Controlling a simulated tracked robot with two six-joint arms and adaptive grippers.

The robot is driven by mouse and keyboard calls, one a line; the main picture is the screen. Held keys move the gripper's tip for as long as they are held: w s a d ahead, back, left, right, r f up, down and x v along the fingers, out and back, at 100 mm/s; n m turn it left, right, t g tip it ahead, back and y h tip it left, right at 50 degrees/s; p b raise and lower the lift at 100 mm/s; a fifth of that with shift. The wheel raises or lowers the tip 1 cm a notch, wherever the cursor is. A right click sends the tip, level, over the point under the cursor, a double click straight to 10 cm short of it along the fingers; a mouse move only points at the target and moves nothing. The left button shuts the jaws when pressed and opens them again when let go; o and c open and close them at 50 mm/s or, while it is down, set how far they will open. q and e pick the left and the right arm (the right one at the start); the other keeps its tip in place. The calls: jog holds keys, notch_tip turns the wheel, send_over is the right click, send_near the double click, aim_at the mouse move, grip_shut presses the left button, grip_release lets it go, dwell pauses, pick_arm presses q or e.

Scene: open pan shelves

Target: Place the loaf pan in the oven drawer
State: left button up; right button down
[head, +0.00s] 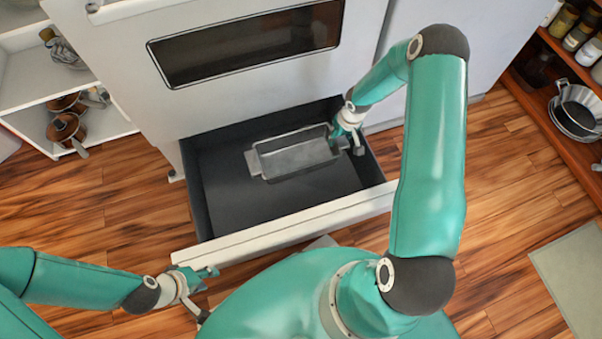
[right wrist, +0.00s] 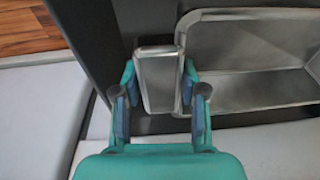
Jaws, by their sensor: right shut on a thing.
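The grey metal loaf pan (head: 297,155) is inside the open oven drawer (head: 290,225), towards its back right. It looks about level; I cannot tell whether it touches the drawer floor. My right gripper (head: 355,140) is shut on the pan's right end handle. In the right wrist view, the handle (right wrist: 159,80) sits between the fingers of my right gripper (right wrist: 158,90), and part of the pan (right wrist: 245,60) shows beyond. My left gripper (head: 210,290) is outside the drawer, by the left end of its white front panel, with its fingers apart and nothing seen between them.
The white oven (head: 120,45) with a dark window stands above the drawer. A white shelf (head: 20,75) with copper pans (head: 66,128) is at the left. A wooden shelf (head: 540,105) with metal pans (head: 577,108) and jars is at the right. Wood floor lies around the drawer.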

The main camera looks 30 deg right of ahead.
notch_tip(320, 180, down, 20)
jog(key=b, duration=0.7)
jog(key=shift+b, duration=0.3)
jog(key=c, duration=0.6)
grip_release()
jog(key=shift+c, duration=0.2)
jog(key=shift+r, duration=0.25)
notch_tip(320, 180, up, 12)
jog(key=s+p, duration=0.2)
jog(key=p, duration=0.1)
jog(key=shift+f+p, duration=0.25)
jog(key=shift+p, duration=0.1)
